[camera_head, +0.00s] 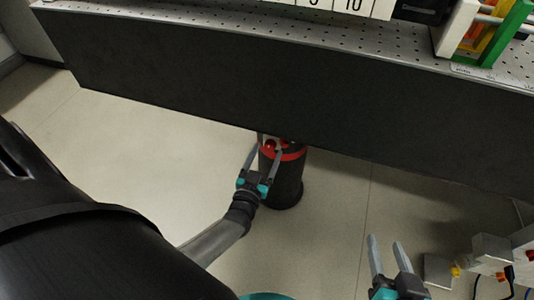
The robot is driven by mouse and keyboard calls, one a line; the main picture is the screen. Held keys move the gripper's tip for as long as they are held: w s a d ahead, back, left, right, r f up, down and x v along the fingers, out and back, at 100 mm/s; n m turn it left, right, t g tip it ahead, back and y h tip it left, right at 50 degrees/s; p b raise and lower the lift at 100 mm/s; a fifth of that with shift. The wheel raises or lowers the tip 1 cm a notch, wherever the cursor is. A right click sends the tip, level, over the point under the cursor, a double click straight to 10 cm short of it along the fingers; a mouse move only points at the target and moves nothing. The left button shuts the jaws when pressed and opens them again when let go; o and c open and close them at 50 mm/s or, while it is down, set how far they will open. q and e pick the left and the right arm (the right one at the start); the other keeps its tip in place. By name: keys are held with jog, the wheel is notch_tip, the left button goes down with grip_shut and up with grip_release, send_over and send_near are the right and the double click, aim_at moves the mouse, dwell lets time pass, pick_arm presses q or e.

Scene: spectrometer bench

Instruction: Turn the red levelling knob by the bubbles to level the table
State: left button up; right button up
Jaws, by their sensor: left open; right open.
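The red levelling knob (269,145) shows just under the table's front edge, at the top of a black leg (288,186) with a red band. My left gripper (267,147) is open, with its fingers pointing up on either side of the knob. I cannot tell whether they touch it. The table (300,121) has a dark front face and a perforated metal top, and its edge hides the upper part of the leg. No bubbles can be made out. My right gripper (386,241) is open and empty above the floor at lower right.
On the tabletop stand a white numbered scale (340,6), a black box (420,10) and a green-framed rack (497,35). Grey boxes with cables (490,252) sit at lower right. The floor (335,215) between my grippers is clear.

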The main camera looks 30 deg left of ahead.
pick_arm(q)
jog(key=shift+w+a, duration=0.15)
jog(key=shift+w, duration=0.4)
grip_shut()
dwell(0.4)
